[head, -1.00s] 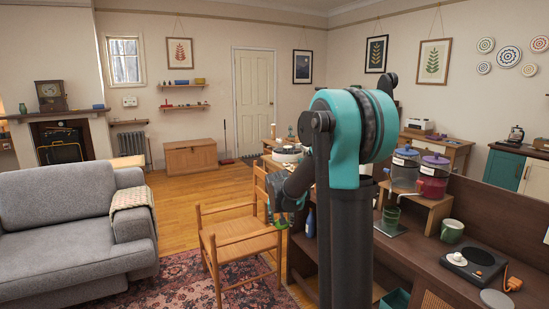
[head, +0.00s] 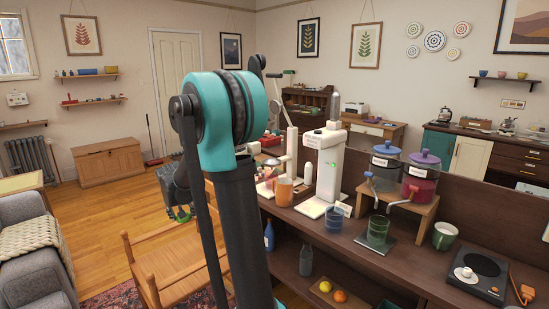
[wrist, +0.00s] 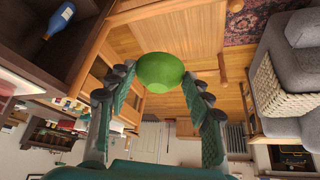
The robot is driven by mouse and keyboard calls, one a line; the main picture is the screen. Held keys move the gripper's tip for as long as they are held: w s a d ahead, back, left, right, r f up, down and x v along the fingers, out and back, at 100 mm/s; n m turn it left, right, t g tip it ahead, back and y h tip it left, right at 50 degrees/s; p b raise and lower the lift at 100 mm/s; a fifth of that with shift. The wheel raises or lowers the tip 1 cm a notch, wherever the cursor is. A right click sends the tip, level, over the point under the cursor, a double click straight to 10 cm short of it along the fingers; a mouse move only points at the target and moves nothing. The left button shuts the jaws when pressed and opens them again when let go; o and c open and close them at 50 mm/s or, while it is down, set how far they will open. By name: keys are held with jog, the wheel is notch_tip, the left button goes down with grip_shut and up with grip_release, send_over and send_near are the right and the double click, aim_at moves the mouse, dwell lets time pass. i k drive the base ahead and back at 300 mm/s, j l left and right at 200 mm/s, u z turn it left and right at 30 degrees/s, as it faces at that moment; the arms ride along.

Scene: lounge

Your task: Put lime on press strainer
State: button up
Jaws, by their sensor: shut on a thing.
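My gripper (wrist: 160,84) is shut on a green lime (wrist: 160,70), held between the two fingertips in the wrist view. In the head view the gripper (head: 180,207) hangs beside the wooden chair, left of the counter, with the lime (head: 184,215) a small green patch at its tip. A white upright stand with a lever (head: 291,152) on the counter looks like the press. I cannot make out its strainer. The lime is well apart from it.
The counter (head: 330,235) also holds a white machine (head: 326,162), an amber jug (head: 284,191), a blue cup (head: 334,219), a green glass (head: 377,230) and two lidded dispensers. A wooden chair (head: 170,265) stands at the counter's left. Open floor lies behind it.

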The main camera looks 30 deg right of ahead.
aim_at(272, 161)
jog(key=i+j+z, duration=0.2)
jog(key=i+z, duration=0.25)
jog(key=i+j+z, duration=0.35)
jog(key=i+z, duration=0.15)
jog(key=i+j+z, duration=0.45)
jog(key=k+l, duration=0.25)
jog(key=l, duration=0.1)
